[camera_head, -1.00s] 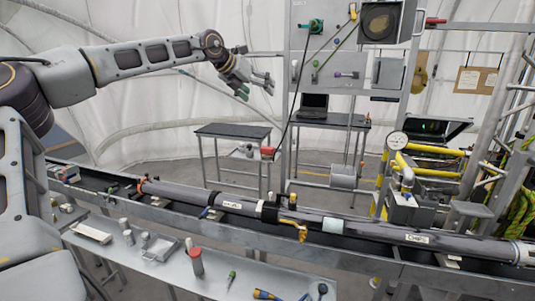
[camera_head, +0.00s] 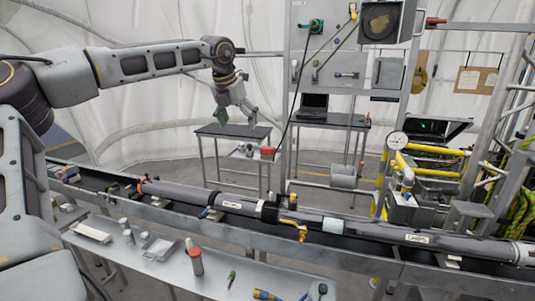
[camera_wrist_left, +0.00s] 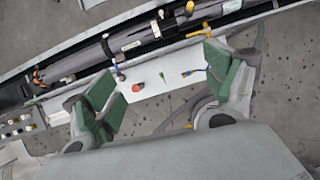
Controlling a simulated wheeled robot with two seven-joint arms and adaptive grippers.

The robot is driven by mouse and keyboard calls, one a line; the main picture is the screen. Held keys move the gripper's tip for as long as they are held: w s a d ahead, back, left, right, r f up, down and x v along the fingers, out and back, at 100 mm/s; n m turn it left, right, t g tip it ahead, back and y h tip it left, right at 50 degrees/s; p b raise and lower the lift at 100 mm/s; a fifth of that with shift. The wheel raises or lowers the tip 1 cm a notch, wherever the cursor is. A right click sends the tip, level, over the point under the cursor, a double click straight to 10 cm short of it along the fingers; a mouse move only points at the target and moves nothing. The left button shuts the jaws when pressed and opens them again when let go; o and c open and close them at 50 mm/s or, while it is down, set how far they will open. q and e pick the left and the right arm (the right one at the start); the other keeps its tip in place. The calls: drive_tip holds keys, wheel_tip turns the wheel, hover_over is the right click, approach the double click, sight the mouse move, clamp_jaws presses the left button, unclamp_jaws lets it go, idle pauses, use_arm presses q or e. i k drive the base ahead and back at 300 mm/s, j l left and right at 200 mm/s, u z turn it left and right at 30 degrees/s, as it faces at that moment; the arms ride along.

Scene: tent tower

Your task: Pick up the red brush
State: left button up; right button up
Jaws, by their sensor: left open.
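My left gripper (camera_head: 236,116) is open and empty, held in the air beyond the long pipe with its fingers pointing down. Its two green finger pads also show wide apart in the left wrist view (camera_wrist_left: 162,88). My right gripper is not in view.
The long grey pipe (camera_head: 365,229) in its trough runs between gripper and side table (camera_head: 211,279). A green-handled tool (camera_head: 231,278), a blue-and-yellow tool (camera_head: 264,294) and a small metal tray (camera_head: 160,248) lie on the side table. A dark table (camera_head: 215,131) stands behind.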

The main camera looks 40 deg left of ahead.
sight(266, 152)
drive_tip(key=i+j, duration=0.25)
drive_tip(key=i, duration=0.2)
drive_tip(key=i+j, duration=0.2)
drive_tip(key=i, duration=0.3)
